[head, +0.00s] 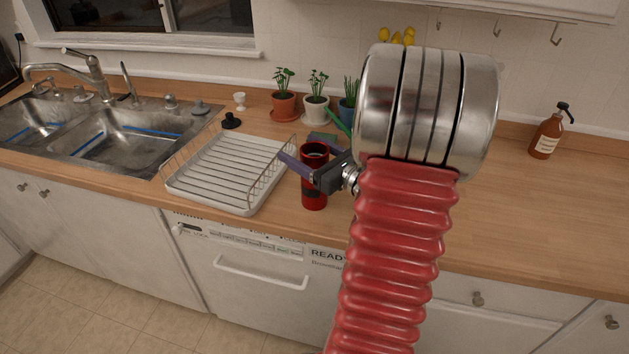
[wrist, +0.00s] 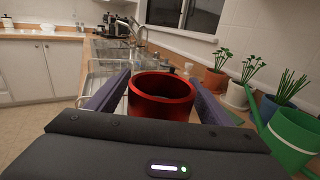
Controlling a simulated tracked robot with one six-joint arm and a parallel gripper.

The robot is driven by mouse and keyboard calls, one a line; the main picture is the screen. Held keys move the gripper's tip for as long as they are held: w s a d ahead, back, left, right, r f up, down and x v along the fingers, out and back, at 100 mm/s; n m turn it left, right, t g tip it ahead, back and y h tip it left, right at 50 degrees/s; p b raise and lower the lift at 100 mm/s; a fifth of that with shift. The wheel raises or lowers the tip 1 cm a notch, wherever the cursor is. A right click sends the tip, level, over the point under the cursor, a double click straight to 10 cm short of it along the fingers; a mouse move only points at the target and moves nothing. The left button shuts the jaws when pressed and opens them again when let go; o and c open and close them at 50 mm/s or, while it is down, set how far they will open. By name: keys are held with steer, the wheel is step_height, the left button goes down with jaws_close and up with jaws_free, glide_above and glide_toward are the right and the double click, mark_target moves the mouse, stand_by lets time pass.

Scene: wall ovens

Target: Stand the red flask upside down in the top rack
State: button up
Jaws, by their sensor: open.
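The red flask (head: 314,192) is a red cylinder with a dark band. It stands upright on the wooden counter, right of the dish rack, with its hollow open end up. My gripper (head: 298,147) is level with its upper part, and its purple fingers are open, one on either side of the flask. In the wrist view the flask's rim (wrist: 161,84) shows between the two fingers (wrist: 160,77); whether they touch it I cannot tell. The only rack in view is the white, wire-sided dish rack (head: 226,172) on the counter, and it is empty.
A double sink (head: 125,135) lies left of the rack. Potted plants (head: 285,105) stand behind, and a green watering can (wrist: 293,138) is close on the right. A soap bottle (head: 547,135) stands far right.

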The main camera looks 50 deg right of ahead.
steer(key=shift+c, duration=0.4)
jaws_close()
stand_by(0.6)
steer(key=shift+r, duration=0.15)
step_height(320, 180, up, 10)
stand_by(0.5)
stand_by(0.4)
